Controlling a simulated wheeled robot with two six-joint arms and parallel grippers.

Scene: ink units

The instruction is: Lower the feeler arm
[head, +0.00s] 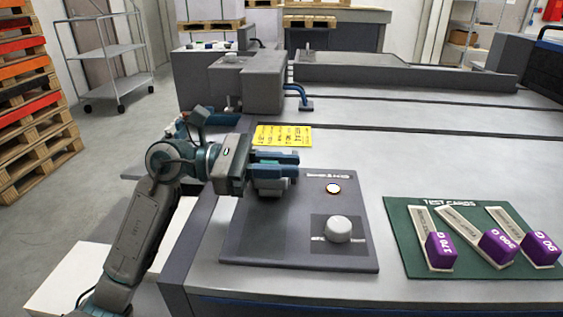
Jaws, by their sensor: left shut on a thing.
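My left gripper (275,172) reaches in from the left over the upper left of a dark grey control panel (280,250). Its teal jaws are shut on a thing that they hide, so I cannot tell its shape. I cannot clearly make out the feeler arm; it may be behind the jaws. A white round knob (338,228) sits on the panel's lower right. A small pale round button or lamp (333,188) is above it. My right gripper is not in view.
A yellow label card (283,136) lies behind the gripper. A green mat (400,215) at right holds several pale strips with purple blocks (440,249). A grey machine housing (247,85) stands behind. The bench between panel and mat is clear.

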